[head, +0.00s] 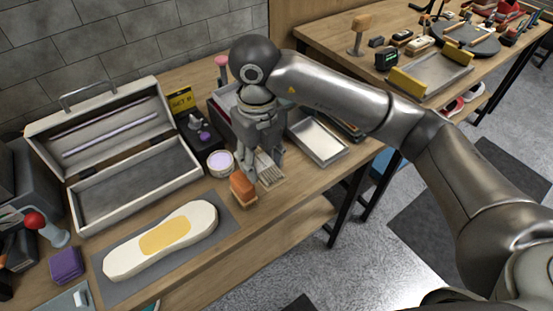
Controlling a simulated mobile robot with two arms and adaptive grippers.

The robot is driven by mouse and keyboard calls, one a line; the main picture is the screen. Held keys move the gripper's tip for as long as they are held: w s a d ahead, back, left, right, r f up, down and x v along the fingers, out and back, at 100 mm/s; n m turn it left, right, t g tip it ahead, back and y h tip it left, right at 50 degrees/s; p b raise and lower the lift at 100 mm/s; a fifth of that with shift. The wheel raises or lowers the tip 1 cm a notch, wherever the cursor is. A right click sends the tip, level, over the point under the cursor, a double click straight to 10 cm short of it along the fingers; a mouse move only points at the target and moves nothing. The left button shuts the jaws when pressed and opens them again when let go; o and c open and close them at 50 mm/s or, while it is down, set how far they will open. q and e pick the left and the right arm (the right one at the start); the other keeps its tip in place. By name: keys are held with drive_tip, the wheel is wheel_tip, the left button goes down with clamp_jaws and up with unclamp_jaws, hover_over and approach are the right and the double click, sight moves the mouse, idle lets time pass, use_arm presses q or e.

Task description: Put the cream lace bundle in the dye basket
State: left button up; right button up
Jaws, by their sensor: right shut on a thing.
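My right gripper (263,172) points down over the front middle of the workbench, at the end of the arm from the right. Its fingers are shut on a cream, striped bundle (268,168) that looks like the cream lace bundle. The bundle is low, close to the bench top; I cannot tell whether it touches it. Behind the gripper is a grey open bin (223,97), partly hidden by the gripper; I cannot tell whether it is the dye basket. My left gripper is not in view.
An orange-brown block brush (243,190) stands left of the bundle, with a round lilac-topped tub (220,163) behind it. A metal tray (318,141) lies to the right. An open case (135,188) and a cream sole shape (160,240) fill the left.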

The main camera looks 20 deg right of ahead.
sight(286, 180)
drive_tip(key=s+a+r, duration=0.3)
drive_tip(key=s+a, duration=0.1)
drive_tip(key=d+n, duration=0.1)
drive_tip(key=n, duration=0.1)
drive_tip(key=d+f+n, duration=0.1)
drive_tip(key=n, duration=0.2)
drive_tip(key=d+f+n, duration=0.1)
drive_tip(key=n, duration=0.1)
drive_tip(key=shift+d+f, duration=0.1)
drive_tip(key=shift+d, duration=0.1)
drive_tip(key=d+n, duration=0.1)
drive_tip(key=n, duration=0.1)
drive_tip(key=d+f+n, duration=0.1)
drive_tip(key=n, duration=0.1)
drive_tip(key=shift+s+d+n, duration=0.1)
drive_tip(key=shift+s+n, duration=0.05)
drive_tip(key=shift+n, duration=0.25)
drive_tip(key=n, duration=0.1)
drive_tip(key=d+n, duration=0.1)
drive_tip(key=n, duration=0.1)
drive_tip(key=d+f+n, duration=0.1)
drive_tip(key=shift+s+n, duration=0.3)
drive_tip(key=shift+s, duration=0.05)
drive_tip(key=s+d+f+n, duration=0.2)
drive_tip(key=d+n, duration=0.4)
drive_tip(key=n, duration=0.9)
drive_tip(key=shift+s+d+f+n, duration=0.3)
drive_tip(key=shift+s+d, duration=0.05)
drive_tip(key=shift+s, duration=0.4)
